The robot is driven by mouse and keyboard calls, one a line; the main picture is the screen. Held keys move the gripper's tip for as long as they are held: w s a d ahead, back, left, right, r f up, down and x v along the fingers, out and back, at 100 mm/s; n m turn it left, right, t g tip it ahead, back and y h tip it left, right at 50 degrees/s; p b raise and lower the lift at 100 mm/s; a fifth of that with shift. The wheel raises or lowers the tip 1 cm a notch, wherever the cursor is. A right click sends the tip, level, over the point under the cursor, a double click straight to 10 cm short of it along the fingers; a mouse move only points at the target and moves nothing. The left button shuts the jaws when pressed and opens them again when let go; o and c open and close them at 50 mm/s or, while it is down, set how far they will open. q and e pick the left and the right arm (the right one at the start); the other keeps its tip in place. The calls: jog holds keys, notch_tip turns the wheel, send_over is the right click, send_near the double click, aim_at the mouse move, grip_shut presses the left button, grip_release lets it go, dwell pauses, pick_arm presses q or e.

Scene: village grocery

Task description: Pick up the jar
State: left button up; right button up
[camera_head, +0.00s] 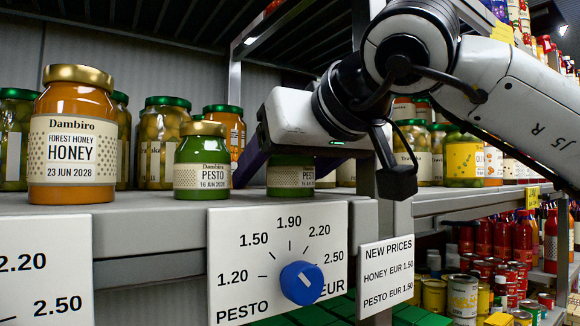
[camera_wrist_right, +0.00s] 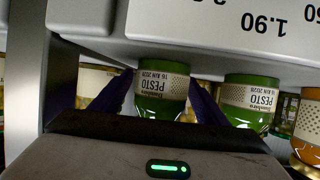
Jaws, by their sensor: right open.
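A pesto jar (camera_head: 291,178) with green contents and a cream label stands near the shelf's front edge. It also shows upside down in the right wrist view (camera_wrist_right: 161,92). Whether the fingers touch the glass I cannot tell; the gripper body hides the jar's top. A second pesto jar (camera_head: 202,162) stands to its left, and a larger honey jar (camera_head: 72,140) stands farther left. My left gripper is not in view.
The grey shelf (camera_head: 150,214) has a price board (camera_head: 232,225) with a blue knob (camera_head: 301,283) on its front. A new-prices sign (camera_head: 386,272) hangs to the right. Green-lidded jars (camera_head: 163,140) stand behind. A shelf post (camera_head: 234,85) rises near my gripper.

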jog(key=shift+w, duration=0.1)
jog(key=c, duration=1.3)
jog(key=shift+r, duration=0.1)
jog(key=shift+c, duration=1)
